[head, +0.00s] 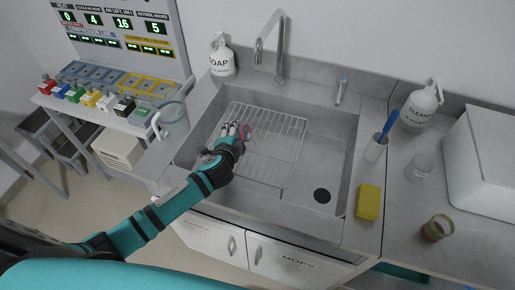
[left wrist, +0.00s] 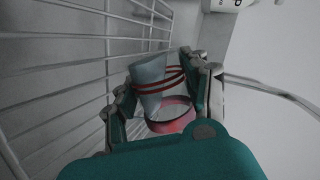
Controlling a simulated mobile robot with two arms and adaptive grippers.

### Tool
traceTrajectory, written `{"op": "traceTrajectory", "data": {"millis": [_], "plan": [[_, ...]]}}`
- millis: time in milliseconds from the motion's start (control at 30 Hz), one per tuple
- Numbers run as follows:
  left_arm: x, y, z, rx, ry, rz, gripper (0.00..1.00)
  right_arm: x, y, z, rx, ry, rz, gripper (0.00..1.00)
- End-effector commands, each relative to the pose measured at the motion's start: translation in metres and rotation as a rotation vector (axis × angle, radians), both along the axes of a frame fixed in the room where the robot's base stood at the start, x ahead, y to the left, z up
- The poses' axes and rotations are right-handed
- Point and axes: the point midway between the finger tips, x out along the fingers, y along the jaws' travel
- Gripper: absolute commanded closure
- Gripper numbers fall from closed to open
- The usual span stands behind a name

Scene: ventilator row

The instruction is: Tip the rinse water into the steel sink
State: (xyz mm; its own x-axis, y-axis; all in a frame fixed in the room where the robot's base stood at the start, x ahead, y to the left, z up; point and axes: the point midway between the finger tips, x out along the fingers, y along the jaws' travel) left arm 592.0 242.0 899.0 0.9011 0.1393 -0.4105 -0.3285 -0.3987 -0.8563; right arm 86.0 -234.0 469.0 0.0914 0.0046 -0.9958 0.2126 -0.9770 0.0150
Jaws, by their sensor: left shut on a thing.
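My left gripper (head: 236,136) reaches over the left part of the steel sink (head: 318,160), above the wire rack (head: 275,150). It is shut on a small clear cup with red bands (head: 245,131). In the left wrist view the cup (left wrist: 150,72) sits between the two fingers (left wrist: 165,95), its pinkish-red ring towards the camera. The cup looks tilted, but I cannot tell how far. Whether water is in it or running out cannot be made out. The dark drain (head: 322,196) is at the sink's front right. My right gripper is not in view.
A soap bottle (head: 222,56) and the tap (head: 272,40) stand behind the sink. A yellow sponge (head: 368,202), a holder with a blue brush (head: 376,149), a clear beaker (head: 419,167), a brownish jar (head: 436,229) and a cleaner bottle (head: 420,105) stand right of it.

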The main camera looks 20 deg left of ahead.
Motion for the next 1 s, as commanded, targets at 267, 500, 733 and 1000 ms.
{"op": "traceTrajectory", "data": {"millis": [267,500,733,1000], "plan": [[0.0002,-0.0001,-0.0014,0.025,0.003,0.001,0.88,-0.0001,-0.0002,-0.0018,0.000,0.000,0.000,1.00],[0.0002,-0.0004,-0.0026,0.045,0.004,0.001,0.88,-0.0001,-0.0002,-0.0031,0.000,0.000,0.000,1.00],[0.0001,-0.0007,-0.0036,0.066,0.007,0.001,0.88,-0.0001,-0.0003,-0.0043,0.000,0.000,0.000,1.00],[0.0003,-0.0015,-0.0035,0.089,0.009,0.000,0.88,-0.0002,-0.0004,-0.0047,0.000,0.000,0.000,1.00]]}}
